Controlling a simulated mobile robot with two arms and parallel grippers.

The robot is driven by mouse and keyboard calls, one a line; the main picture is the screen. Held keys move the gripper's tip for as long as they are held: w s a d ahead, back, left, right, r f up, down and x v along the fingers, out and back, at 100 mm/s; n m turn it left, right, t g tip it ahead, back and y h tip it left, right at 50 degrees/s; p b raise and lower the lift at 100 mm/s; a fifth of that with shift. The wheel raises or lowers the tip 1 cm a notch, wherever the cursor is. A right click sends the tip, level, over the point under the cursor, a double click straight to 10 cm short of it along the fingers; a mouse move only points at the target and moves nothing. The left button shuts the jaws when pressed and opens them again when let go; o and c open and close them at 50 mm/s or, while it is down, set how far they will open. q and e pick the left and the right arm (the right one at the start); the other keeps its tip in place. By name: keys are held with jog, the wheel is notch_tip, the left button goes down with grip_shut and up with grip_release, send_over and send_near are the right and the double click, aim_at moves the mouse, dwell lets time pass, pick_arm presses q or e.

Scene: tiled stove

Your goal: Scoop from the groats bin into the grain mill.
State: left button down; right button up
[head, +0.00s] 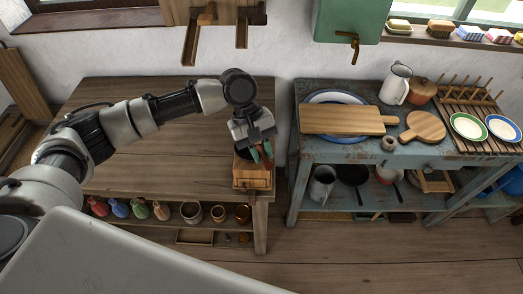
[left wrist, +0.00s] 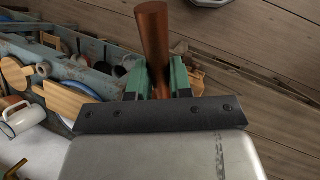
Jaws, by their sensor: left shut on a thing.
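Two wooden bins with chutes (head: 198,40) hang on the wall behind; I cannot tell which holds groats. My right gripper is not in view.
The wooden table (head: 150,165) is clear left of the mill. Its lower shelf holds coloured bottles (head: 118,208) and pots. A blue workbench (head: 300,150) with boards, plates and a jug stands to the right, across a gap. A green tank (head: 345,20) hangs above.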

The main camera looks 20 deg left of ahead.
pick_arm(q)
jog(key=shift+w+a+r+g+h+p, duration=0.25)
jog(key=shift+r+g+h+p, duration=0.25)
jog(key=shift+p, duration=0.7)
jog(key=shift+r, duration=0.15)
dwell(0.8)
jog(key=shift+w+a+r+g+p, duration=0.1)
jog(key=shift+w+r+g+p, duration=0.25)
jog(key=shift+p, duration=0.4)
jog(key=shift+w+a+r+g+h+p, duration=0.2)
jog(key=shift+w+r+g+h+p, duration=0.05)
jog(key=shift+g+h+p, duration=0.25)
jog(key=shift+w+a+r+n+g+h+p, duration=0.2)
jog(key=shift+w+r+n+g+h+p, duration=0.05)
jog(key=shift+n+g+h+p, duration=0.1)
dwell(0.8)
jog(key=shift+a, duration=0.15)
dwell(1.1)
